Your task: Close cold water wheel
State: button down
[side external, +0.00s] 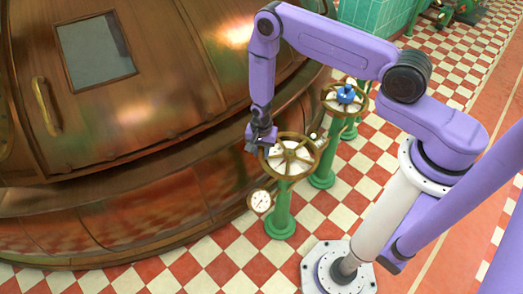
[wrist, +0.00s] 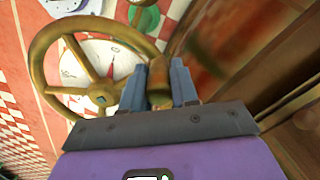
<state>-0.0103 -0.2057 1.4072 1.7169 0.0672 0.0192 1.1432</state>
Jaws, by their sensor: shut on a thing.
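The near brass handwheel (side external: 311,171) stands level on a green column (side external: 283,212) beside the copper kettle. It also shows in the wrist view (wrist: 41,52), with spokes and a round hub over a pale dial with a red pointer. My gripper (side external: 262,146) is at the wheel's left rim, on the kettle side. I see no label telling which wheel is the cold water one.
A second brass wheel (side external: 329,100) with a blue hub piece (side external: 345,94) stands behind, close by. A white gauge (side external: 260,201) sits low at the near column. The copper kettle (side external: 150,130) closes off the left side. Checkered floor (side external: 225,270) lies open in front.

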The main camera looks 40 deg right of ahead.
jog(key=shift+w+d, duration=0.1)
jog(key=shift+w, duration=0.05)
jog(key=c, duration=0.9)
grip_release()
jog(key=shift+o, duration=0.2)
notch_tip(320, 180, up, 18)
jog(key=shift+f, duration=0.25)
